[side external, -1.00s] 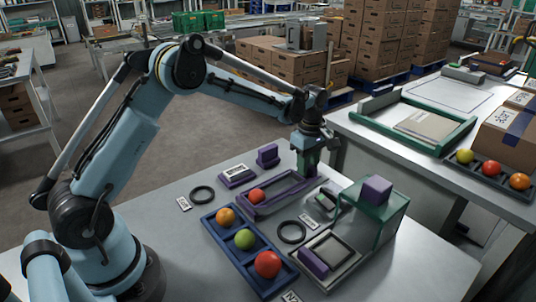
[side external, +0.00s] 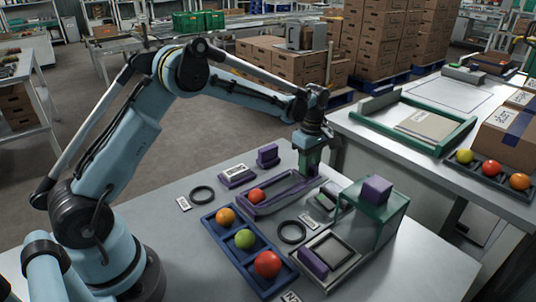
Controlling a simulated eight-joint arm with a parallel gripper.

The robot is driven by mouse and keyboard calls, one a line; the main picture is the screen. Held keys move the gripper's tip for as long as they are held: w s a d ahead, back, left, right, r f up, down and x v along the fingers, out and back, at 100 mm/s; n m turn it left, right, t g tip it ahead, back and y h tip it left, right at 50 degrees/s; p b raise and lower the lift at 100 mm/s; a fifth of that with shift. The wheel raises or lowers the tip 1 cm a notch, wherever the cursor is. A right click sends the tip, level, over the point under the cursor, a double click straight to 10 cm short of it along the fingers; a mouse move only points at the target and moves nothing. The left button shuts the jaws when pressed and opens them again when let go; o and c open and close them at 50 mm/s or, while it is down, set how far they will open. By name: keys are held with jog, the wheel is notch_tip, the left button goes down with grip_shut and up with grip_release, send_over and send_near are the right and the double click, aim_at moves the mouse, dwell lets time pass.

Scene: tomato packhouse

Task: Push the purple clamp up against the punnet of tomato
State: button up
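Several purple things lie on the near table, and I cannot tell for sure which is the clamp. A small upright purple piece (side external: 267,155) stands at the back, and a purple block with a white label (side external: 237,176) lies left of it. A long purple tray (side external: 262,209) holds one red tomato (side external: 257,195). A blue tray (side external: 232,251) in front holds an orange, a yellow-green and a red tomato. My gripper (side external: 309,172) points down at the far right end of the purple tray. Its fingertips are small and partly hidden, so their opening and any contact are unclear.
A green stand (side external: 388,219) with a purple block on top (side external: 377,189) is right of my gripper. Near it are a grey frame with a purple bar (side external: 313,263) and a black ring (side external: 292,232). Another ring (side external: 202,194) lies left. The table's left front is clear.

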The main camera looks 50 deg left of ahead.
jog(key=shift+s+f, duration=0.15)
jog(key=shift+f, duration=0.45)
jog(key=shift+r, duration=2.25)
notch_tip(320, 180, up, 7)
